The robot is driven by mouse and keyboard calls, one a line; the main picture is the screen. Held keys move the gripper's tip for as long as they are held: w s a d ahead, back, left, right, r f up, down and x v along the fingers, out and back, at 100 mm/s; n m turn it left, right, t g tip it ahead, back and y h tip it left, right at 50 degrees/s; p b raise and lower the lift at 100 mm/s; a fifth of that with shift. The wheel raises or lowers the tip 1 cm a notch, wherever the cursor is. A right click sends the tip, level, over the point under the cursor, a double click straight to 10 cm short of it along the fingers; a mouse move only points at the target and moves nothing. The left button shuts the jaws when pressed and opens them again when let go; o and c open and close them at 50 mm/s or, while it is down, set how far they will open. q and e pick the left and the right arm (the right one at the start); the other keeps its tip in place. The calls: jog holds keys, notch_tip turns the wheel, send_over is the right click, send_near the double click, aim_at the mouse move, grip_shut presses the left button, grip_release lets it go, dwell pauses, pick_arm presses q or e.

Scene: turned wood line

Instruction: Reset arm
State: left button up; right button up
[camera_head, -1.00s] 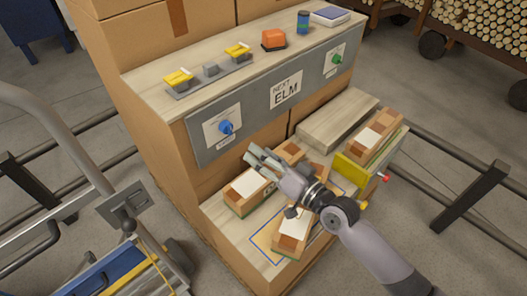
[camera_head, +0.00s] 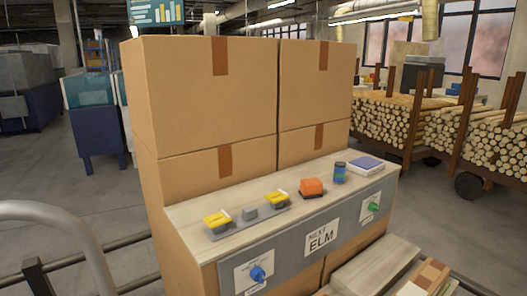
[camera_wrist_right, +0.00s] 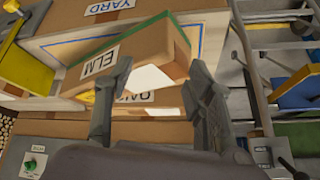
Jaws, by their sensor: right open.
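My right gripper (camera_wrist_right: 158,78) shows in the right wrist view with its two fingers apart. A cardboard box with a green edge and an ELM label (camera_wrist_right: 155,38) lies just beyond the fingertips. The left finger overlaps the box in the picture; I cannot tell whether they touch. No object is clearly held between the fingers. Neither of my grippers shows in the head view, and my left gripper is in no view.
The head view shows a bench with a NEXT ELM sign (camera_head: 321,237), a blue knob (camera_head: 257,274) and a green knob (camera_head: 374,207). An orange block (camera_head: 311,187) sits on top. Tall cartons (camera_head: 205,95) stand behind. A yellow panel (camera_wrist_right: 27,66) is left in the wrist view.

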jog(key=s+d+f+g+h, duration=0.1)
jog(key=s+d+g+h, duration=0.1)
jog(key=s+d, duration=0.35)
notch_tip(320, 180, down, 25)
jog(key=s+a+g+p, duration=0.1)
jog(key=s+p, duration=0.1)
jog(key=s, duration=0.1)
jog(key=s+d+f+g+p, duration=0.1)
jog(key=s+d+f, duration=0.1)
jog(key=s+f, duration=1.1)
jog(key=s, duration=0.2)
jog(key=shift+s+d+f+g, duration=0.3)
jog(key=shift+s+d, duration=0.05)
jog(key=shift+d, duration=0.05)
